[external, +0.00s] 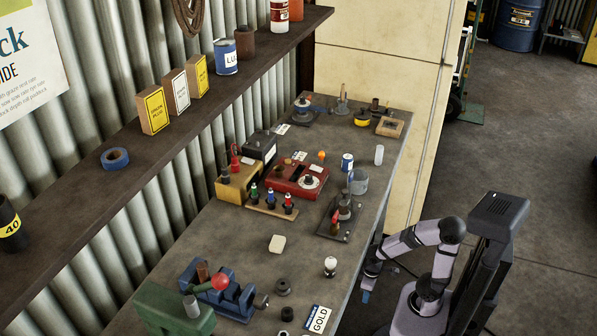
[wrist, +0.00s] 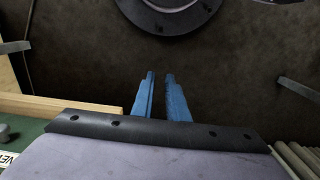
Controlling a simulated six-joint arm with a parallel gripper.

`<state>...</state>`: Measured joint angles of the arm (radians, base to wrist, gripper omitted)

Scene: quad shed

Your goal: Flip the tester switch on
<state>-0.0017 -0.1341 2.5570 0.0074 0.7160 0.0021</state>
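A red box (external: 297,181) with a white round dial and dark parts on its top sits mid-bench in the external view. It looks like the tester, but I cannot make out a switch or its position. A yellow box (external: 239,182) with a red and a black fitting stands at its left. My gripper (external: 366,296) hangs beside the bench's right edge, well apart from the red box. In the wrist view its two blue fingers (wrist: 160,76) have a narrow gap between them and hold nothing. The red box cannot be identified in the wrist view.
A rack of small coloured-topped items (external: 270,203) stands in front of the red box. A dark stand (external: 341,218), a clear jar (external: 358,182) and a blue can (external: 347,163) stand to its right. A blue vise (external: 225,290) is nearer.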

